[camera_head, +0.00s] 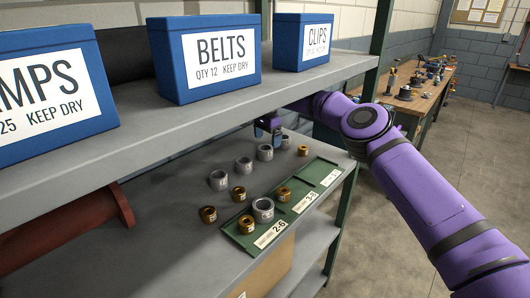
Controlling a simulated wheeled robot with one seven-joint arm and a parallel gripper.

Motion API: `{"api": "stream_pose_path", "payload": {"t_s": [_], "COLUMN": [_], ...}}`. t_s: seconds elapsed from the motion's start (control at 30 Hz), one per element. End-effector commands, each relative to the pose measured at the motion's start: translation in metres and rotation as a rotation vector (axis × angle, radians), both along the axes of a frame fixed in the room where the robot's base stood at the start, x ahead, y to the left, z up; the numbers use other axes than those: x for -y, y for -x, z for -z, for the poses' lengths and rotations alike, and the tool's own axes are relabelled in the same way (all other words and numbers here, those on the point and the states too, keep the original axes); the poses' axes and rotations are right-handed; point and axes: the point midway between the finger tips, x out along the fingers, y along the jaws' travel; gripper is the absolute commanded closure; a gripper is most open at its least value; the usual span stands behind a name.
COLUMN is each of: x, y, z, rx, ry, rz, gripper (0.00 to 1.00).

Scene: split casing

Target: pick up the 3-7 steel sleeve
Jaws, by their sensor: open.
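Several short steel sleeves stand on the grey shelf: one at left (219,180), one in the middle (244,165), one further back (265,153) and a partly visible one (286,142) beyond it. Another steel sleeve (263,209) stands in the front compartment of the green tray. The marks on the sleeves are too small to read, so I cannot tell which is 3-7. My gripper (268,130) is open above the shelf's far part, behind and above the back steel sleeves. It appears empty; its fingers are small and dark here.
Several brass sleeves stand among them, two in the green tray (322,160), whose front label reads 2-6. The upper shelf (190,125) with blue boxes (208,55) overhangs the sleeves. A red flanged pipe (70,225) lies at left. A green post stands near my arm.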

Motion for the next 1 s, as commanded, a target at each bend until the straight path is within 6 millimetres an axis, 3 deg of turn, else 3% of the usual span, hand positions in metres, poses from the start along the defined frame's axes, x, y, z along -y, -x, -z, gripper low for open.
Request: {"api": "stream_pose_path", "payload": {"t_s": [0.43,0.7,0.77,1.0], "x": [-0.009,-0.009,-0.009,-0.009], "y": [0.005,0.005,0.005,0.005], "z": [0.049,0.054,0.053,0.053], "rx": [-0.001,0.001,0.001,0.001], "ry": [-0.001,-0.001,-0.001,-0.001], "rz": [0.002,0.002,0.002,0.002], "gripper": [0.05,0.05,0.16,0.72]}}
